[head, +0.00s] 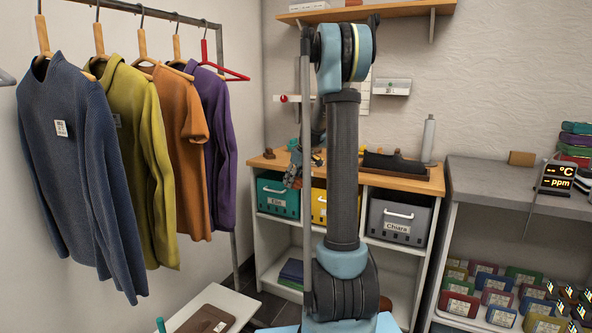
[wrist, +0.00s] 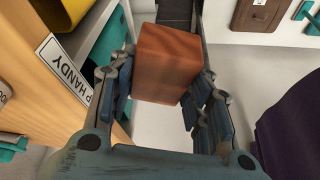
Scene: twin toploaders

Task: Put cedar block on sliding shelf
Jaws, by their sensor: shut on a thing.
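A reddish-brown wooden block (wrist: 168,64), which fits the cedar block, sits between the fingers of my gripper (wrist: 165,95) in the wrist view. The fingers press on its two sides, and its top face is towards the camera. In the head view my gripper (head: 293,170) is small, in front of the wooden-topped cubby unit near the teal bin, and partly behind my arm. I cannot make out the block there. A pale surface (wrist: 165,125) shows beyond the block in the wrist view. I cannot tell whether it is the sliding shelf.
The cubby unit (head: 415,181) holds a teal bin (head: 277,197), a yellow bin (head: 319,207) and a grey bin (head: 398,220). Sweaters hang at left, the purple one (head: 214,120) nearest the unit. A white bench (head: 238,301) with a brown item stands at front left.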

